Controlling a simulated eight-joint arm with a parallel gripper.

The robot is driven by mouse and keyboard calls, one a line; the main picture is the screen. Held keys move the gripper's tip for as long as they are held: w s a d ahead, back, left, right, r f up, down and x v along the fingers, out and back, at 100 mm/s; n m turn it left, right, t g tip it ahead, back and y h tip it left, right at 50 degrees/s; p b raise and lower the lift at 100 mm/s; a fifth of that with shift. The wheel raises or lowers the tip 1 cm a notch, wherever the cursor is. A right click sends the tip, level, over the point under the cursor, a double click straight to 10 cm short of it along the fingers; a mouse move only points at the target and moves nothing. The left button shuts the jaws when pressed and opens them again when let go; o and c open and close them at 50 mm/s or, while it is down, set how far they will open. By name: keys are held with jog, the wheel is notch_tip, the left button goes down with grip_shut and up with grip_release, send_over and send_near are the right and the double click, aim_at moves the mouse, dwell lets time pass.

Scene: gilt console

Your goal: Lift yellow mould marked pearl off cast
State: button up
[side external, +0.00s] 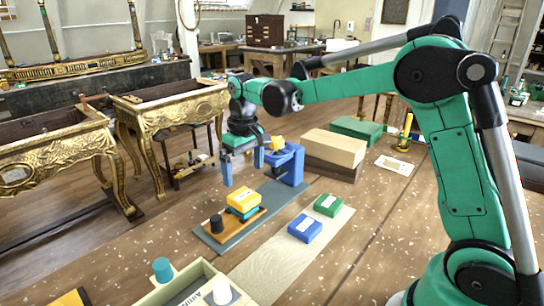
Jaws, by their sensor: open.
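A yellow mould (243,199) with a pale label lies on top of a teal block (249,213), which may be the cast. I cannot read the label at this size. Both sit on a small brown wooden board (232,227) on a grey-blue mat (207,243). My gripper (243,176) points down above the yellow mould, with its two blue fingers apart and nothing between them. The fingertips appear higher than the mould and not touching it.
A black cylinder (216,223) stands beside the mould. A blue stand (290,168) with a yellow part is behind, right of my gripper. Labelled blue (304,228) and green (328,204) blocks lie to the right. A shallow tray (157,297) is in front.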

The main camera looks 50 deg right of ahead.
aim_at(244, 195)
jog(key=shift+w+d+f+g, duration=0.25)
jog(key=shift+w+f, duration=0.25)
jog(key=shift+f, duration=3.1)
jog(key=c, duration=1.4)
jog(key=shift+o, duration=0.2)
jog(key=shift+r, duration=0.1)
